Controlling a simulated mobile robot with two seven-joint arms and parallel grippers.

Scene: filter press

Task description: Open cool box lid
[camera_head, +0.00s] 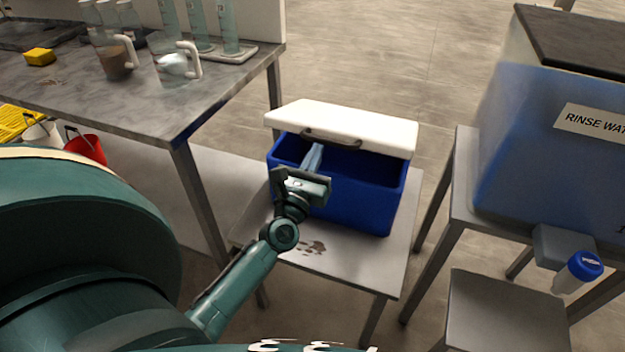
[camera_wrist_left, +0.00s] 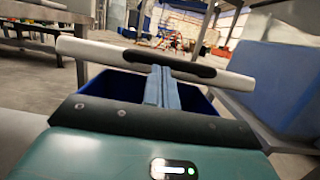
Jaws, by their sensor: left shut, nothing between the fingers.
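The cool box (camera_head: 355,190) is a blue box on a low grey stand, with a white lid (camera_head: 360,124) that has a dark handle (camera_head: 331,138) on its near side. The lid is raised at the near side, and the blue inside shows below it. My left gripper (camera_head: 314,152) is at the near side of the box, its fingers shut and empty, pointing up at the lid edge by the handle. In the left wrist view the shut fingers (camera_wrist_left: 161,88) reach up to the lid's underside edge (camera_wrist_left: 100,52); I cannot tell if they touch. My right gripper is out of view.
A workbench (camera_head: 150,100) with beakers, cylinders and a yellow sponge (camera_head: 39,57) stands left. A rinse water tank (camera_head: 560,130) with a blue-capped tap (camera_head: 585,265) stands right, above a small grey stool (camera_head: 505,305). A red bucket (camera_head: 88,148) is at the left.

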